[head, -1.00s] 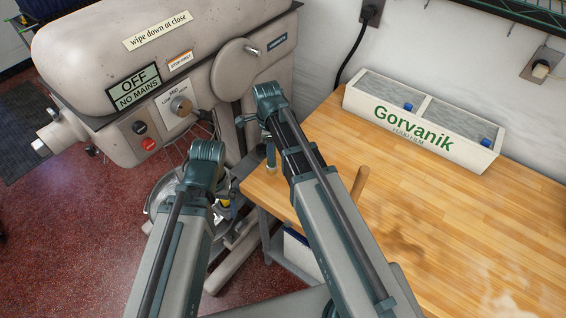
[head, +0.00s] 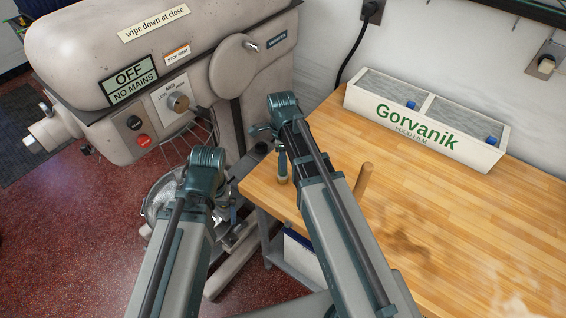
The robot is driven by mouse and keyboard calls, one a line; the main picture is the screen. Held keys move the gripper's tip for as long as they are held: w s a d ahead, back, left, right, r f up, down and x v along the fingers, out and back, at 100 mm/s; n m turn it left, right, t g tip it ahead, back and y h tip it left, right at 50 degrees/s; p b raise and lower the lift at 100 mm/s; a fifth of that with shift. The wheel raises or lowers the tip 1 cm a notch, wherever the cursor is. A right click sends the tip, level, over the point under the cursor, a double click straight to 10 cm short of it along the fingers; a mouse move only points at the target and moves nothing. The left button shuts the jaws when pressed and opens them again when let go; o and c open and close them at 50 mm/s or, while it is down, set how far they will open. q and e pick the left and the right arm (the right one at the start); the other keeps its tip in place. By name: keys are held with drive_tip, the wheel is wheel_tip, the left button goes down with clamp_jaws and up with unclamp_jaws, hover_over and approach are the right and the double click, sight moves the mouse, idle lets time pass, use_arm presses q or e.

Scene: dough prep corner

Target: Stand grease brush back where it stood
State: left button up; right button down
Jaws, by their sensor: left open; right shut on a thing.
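I cannot tell whether the brush's lower end touches the worktop. My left gripper (head: 226,202) is open and empty, left of the worktop and near the mixer's bowl. Its own wrist hides much of its jaws.
The big mixer (head: 190,60) fills the upper left, with its metal bowl (head: 158,196) below. A wooden handle (head: 364,178) stands up right of my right arm. A Gorvanik box (head: 476,150) sits at the back by the wall. The worktop's right side is mostly clear, with floury patches.

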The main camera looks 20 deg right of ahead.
drive_tip(key=c, duration=0.6)
unclamp_jaws()
drive_tip(key=shift+o, duration=0.2)
drive_tip(key=shift+r, duration=0.1)
wheel_tip(320, 180, up, 12)
drive_tip(key=p, duration=1.2)
drive_tip(key=shift+a, duration=0.2)
drive_tip(key=s+a+n, duration=0.5)
drive_tip(key=s+n, duration=0.2)
drive_tip(key=n, duration=0.5)
drive_tip(key=s+a+n+h, duration=0.1)
drive_tip(key=s+a+n, duration=0.4)
drive_tip(key=n, duration=0.7)
drive_tip(key=shift+s+n, duration=0.4)
drive_tip(key=shift+s, duration=0.75)
drive_tip(key=shift+a, duration=0.1)
